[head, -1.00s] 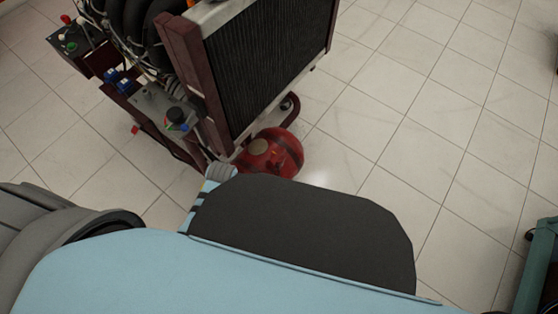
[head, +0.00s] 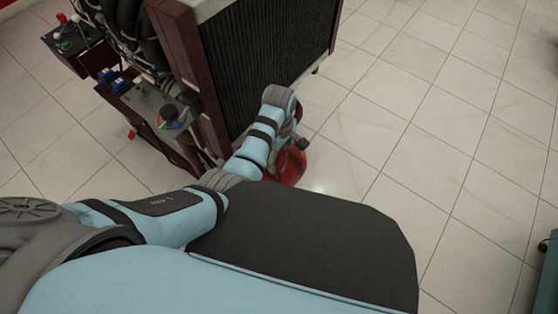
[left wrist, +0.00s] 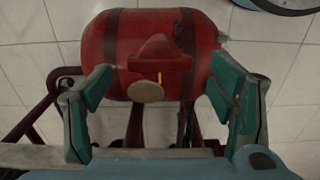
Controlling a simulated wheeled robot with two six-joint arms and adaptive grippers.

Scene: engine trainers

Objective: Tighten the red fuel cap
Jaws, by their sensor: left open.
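The red tank (left wrist: 115,42) lies on its side in the left wrist view, with dark bands around it. A raised red piece (left wrist: 158,50), which looks like the fuel cap, sits at its middle, with a thin yellow mark below it. A round beige disc (left wrist: 146,91) is just under that. My left gripper (left wrist: 160,80) is open, its green-faced fingers on either side of the cap and disc, apart from them. In the head view my left wrist covers much of the red tank (head: 288,167); the cap is hidden there. My right gripper is not in view.
The engine trainer with its large black radiator (head: 265,65) and dark red frame stands just beyond the tank. A control box with a coloured knob (head: 169,114) is on its left side. Tiled floor (head: 420,120) is clear to the right. A teal object (head: 548,270) stands at the right edge.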

